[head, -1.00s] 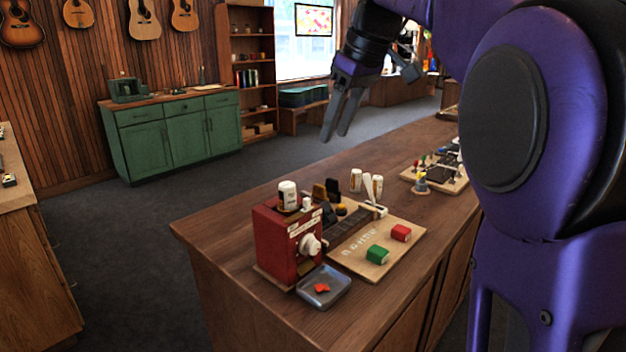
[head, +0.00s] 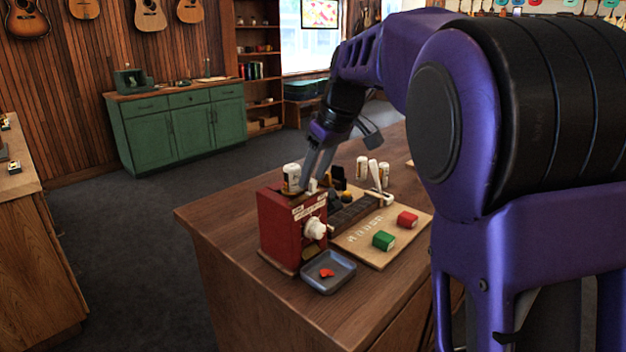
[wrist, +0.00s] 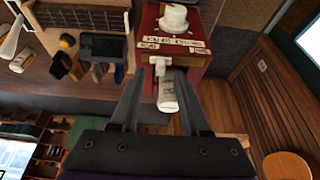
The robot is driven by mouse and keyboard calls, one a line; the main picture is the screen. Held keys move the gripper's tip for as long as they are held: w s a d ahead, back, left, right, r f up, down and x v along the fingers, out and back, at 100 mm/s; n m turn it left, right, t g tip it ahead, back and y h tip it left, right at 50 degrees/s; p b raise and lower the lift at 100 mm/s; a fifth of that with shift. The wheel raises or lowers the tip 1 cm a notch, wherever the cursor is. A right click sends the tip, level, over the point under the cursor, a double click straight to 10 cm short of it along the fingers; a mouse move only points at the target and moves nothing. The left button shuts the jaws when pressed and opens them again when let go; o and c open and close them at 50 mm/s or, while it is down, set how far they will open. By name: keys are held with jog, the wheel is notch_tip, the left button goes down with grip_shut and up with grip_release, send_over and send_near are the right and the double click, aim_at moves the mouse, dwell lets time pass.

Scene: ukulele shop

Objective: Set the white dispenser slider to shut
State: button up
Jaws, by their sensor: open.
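The red dispenser box (head: 285,233) stands at the near left of the wooden counter, with a white round knob (head: 315,228) on its front. A white bottle (head: 291,178) stands on its top. The small white slider (wrist: 161,66) shows in the wrist view near the top edge, toward the left side of the box. Pale labels (wrist: 172,42) there are too blurred to read surely. My gripper (head: 311,186) is open above the box top. In the wrist view its fingers (wrist: 159,80) spread either side of the slider and bottle; I cannot tell if they touch.
A grey tray (head: 345,280) with a red piece lies before the box. Dark items (wrist: 102,46) and white-capped bottles (head: 383,172) stand close behind.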

jog(key=shift+w+a+f, duration=0.15)
jog(key=shift+f, duration=0.4)
grip_shut()
dwell(1.1)
